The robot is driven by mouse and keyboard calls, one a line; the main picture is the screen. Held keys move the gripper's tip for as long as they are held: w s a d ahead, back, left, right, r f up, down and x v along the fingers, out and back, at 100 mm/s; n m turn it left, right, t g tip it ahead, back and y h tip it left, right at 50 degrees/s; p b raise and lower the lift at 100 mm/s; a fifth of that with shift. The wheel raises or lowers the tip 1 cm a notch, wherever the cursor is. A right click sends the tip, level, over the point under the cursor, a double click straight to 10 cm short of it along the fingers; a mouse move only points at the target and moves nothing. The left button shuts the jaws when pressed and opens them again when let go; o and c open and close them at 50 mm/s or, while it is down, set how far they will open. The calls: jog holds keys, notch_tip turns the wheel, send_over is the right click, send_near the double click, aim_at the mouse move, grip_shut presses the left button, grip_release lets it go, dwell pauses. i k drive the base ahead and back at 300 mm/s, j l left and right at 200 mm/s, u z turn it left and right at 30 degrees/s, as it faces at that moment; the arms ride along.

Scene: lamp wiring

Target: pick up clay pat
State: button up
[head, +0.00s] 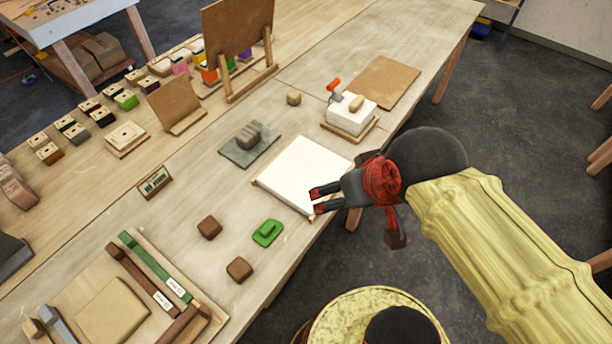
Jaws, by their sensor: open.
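My gripper (317,200) is open and empty, with its fingers pointing left over the front edge of a white board (305,172). Two brown rounded lumps that look like clay pats, one at the back (210,228) and one nearer the front edge (240,269), lie on the table left of and below my gripper in the picture. A smaller tan lump (294,97) lies farther back. A grey-brown lump (249,133) sits on a grey-green mat (236,153). I cannot tell which of these is the named pat.
A green piece (267,232) lies between the brown lumps and the white board. A wooden tray (202,335) with bars and a tan slab (113,312) is at lower left. A white block (350,113) with a red-handled tool stands behind my gripper. A round yellow stool (345,318) is below.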

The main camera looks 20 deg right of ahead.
aim_at(209, 228)
jog(key=i+l, duration=0.15)
jog(key=l, duration=0.2)
jog(key=i+l+u, duration=0.1)
jog(key=l, duration=0.25)
jog(key=i+l, duration=0.2)
jog(key=l, duration=0.15)
jog(key=i+l, duration=0.15)
jog(key=l, duration=0.2)
jog(key=i+l+u, duration=0.1)
jog(key=l, duration=0.25)
jog(key=i+l+u, duration=0.1)
jog(key=u, duration=1.05)
